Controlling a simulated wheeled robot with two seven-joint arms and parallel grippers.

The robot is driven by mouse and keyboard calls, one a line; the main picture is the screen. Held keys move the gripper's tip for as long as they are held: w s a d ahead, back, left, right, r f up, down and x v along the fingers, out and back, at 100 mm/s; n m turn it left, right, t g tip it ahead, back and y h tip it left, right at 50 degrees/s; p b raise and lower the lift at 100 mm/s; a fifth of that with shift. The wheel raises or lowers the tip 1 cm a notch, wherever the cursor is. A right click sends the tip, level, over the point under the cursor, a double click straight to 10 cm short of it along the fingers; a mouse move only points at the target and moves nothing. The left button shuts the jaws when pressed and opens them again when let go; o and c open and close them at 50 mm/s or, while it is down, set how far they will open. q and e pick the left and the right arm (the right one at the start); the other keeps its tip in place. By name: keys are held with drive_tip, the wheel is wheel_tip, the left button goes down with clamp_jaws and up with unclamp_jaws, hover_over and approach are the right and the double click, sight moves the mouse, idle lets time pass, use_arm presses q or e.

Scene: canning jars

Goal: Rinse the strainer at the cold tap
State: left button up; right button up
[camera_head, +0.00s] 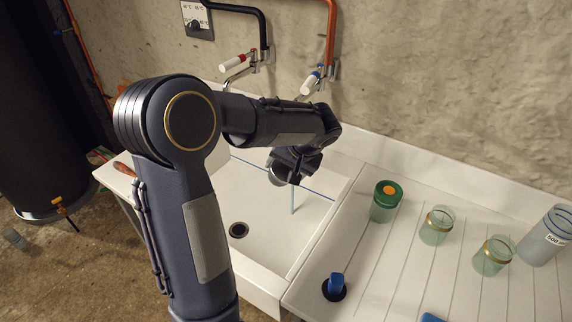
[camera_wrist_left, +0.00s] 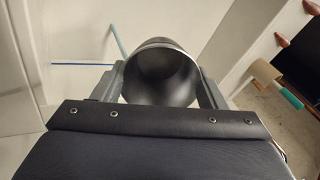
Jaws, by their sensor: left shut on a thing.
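My left gripper (camera_head: 290,168) is over the white sink (camera_head: 262,238). It is shut on a grey metal cup-shaped thing, the strainer (camera_head: 276,174), which also shows between the fingers in the left wrist view (camera_wrist_left: 162,75). Its open mouth faces the wrist camera and its inside looks empty. The cold tap (camera_head: 312,82), with a blue-ended handle, is on the wall above. A thin pale teal streak (camera_head: 292,200), which looks like running water, shows below the gripper. In the wrist view the streak (camera_wrist_left: 117,38) passes beside the strainer; I cannot tell whether they touch. My right gripper is not in view.
A red-handled tap (camera_head: 234,62) is left of the cold tap. A dark drain (camera_head: 239,230) is in the sink floor.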

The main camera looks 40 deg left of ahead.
sight(278, 178)
use_arm(q)
drive_tip(key=shift+s+d+b, duration=0.15)
drive_tip(key=shift+s+b, duration=0.15)
drive_tip(key=shift+s, duration=0.6)
drive_tip(key=shift+s+d+b, duration=0.1)
drive_tip(key=shift+s+b, duration=0.15)
drive_tip(key=shift+s, duration=0.65)
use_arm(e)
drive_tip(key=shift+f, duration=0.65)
use_arm(q)
drive_tip(key=s+r+p, duration=0.1)
drive_tip(key=s+r, duration=0.3)
drive_tip(key=s, duration=0.1)
drive_tip(key=shift+d+p, duration=0.35)
drive_tip(key=shift+p, duration=0.05)
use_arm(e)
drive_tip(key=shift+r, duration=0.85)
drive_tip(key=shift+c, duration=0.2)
